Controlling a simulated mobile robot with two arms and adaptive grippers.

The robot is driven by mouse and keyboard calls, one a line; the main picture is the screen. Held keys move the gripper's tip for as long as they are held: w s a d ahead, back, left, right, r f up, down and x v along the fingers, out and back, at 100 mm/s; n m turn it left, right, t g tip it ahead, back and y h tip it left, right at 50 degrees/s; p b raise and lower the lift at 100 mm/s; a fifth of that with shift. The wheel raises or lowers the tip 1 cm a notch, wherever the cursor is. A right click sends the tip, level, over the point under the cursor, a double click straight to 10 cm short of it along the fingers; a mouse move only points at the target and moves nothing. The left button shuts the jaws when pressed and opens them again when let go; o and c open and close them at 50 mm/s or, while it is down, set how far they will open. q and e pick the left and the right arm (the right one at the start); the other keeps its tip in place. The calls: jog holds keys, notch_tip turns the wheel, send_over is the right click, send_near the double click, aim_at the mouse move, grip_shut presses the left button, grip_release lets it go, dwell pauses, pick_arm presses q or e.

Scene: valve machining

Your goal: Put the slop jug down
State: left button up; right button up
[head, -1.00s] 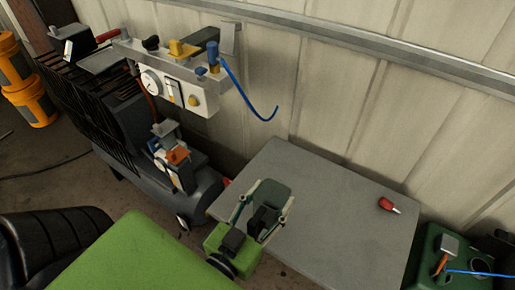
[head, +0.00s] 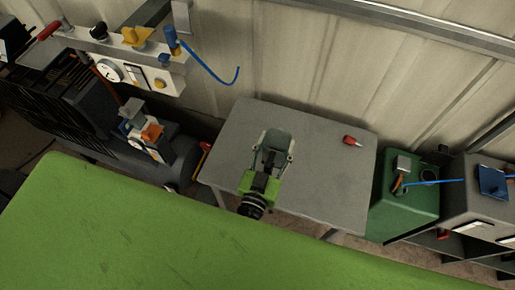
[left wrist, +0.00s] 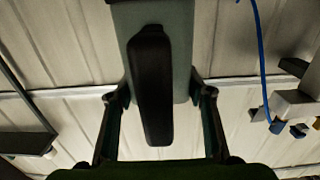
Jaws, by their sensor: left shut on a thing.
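The slop jug (head: 272,139) is a dull grey-green container with a black handle. In the head view it shows over the left half of the grey table (head: 320,190). My left gripper (head: 274,153) is shut on the jug, with one finger on each side. The left wrist view shows the jug (left wrist: 183,50) close up, its long black handle (left wrist: 152,85) between the two fingers. The jug's base is hidden, so I cannot tell whether it touches the table. My right gripper is not in view.
A small red item (head: 350,140) with a pale tip lies on the table's back right. A green machine (head: 405,205) with a blue hose stands right of the table. A compressor (head: 150,165) and a gauge panel (head: 125,70) are at the left. The table's right half is mostly clear.

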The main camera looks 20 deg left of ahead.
pick_arm(q)
jog(key=w+a+f+b, duration=0.4)
jog(key=a+f+b, duration=0.2)
jog(key=f+b, duration=0.4)
jog(key=shift+w+a+f+b, duration=0.15)
jog(key=shift+w+a+b, duration=0.2)
jog(key=shift+b, duration=0.5)
jog(key=shift+s+a, duration=0.1)
